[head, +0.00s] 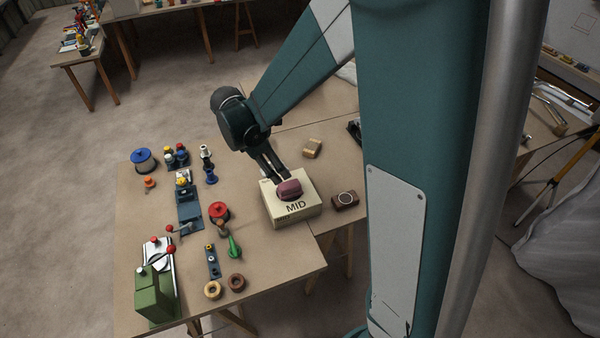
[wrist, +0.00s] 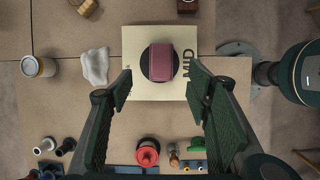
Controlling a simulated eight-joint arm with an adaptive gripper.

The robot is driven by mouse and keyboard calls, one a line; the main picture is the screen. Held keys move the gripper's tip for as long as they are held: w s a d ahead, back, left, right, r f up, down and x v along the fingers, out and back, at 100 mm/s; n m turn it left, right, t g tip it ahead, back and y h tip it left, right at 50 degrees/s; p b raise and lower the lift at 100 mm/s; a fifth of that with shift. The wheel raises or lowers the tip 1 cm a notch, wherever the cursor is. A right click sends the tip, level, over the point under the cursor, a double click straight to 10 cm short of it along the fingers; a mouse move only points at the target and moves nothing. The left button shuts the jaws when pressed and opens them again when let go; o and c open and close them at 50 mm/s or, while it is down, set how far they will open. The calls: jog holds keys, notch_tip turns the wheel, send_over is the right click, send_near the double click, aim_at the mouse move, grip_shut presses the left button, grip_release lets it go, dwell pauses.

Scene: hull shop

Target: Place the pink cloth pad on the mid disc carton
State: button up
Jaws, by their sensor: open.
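The mid disc carton (head: 300,211) is a cream box marked MID, standing on the table in the head view; its top also shows in the wrist view (wrist: 133,84). The pink cloth pad (head: 289,189) lies on the carton's top, over a dark disc mark; in the wrist view the pad (wrist: 162,62) covers part of that black circle. My gripper (head: 276,182) is just above the carton beside the pad. In the wrist view my gripper (wrist: 160,82) is open, its fingers wide apart on either side, with nothing between them touching the pad.
A dark red block (head: 345,200) with a round dial sits right of the carton. A tan block (head: 312,148) lies behind it. Red-topped (head: 219,211), blue-topped (head: 143,160) and green (head: 234,247) items stand to the left. A green machine (head: 155,285) stands at the front left.

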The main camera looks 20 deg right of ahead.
jog(key=s+d+r+m+t+y, duration=0.1)
jog(key=s+r+m+t+y, duration=0.1)
jog(key=s+r+m, duration=0.6)
jog(key=s+d+r+m+t+y, duration=0.1)
jog(key=s+r+m+t+y, duration=0.1)
jog(key=s+r+m+t, duration=0.3)
jog(key=s+r+m, duration=0.4)
jog(key=s, duration=0.6)
jog(key=shift+d+r+m, duration=0.2)
jog(key=shift+r+m, duration=0.1)
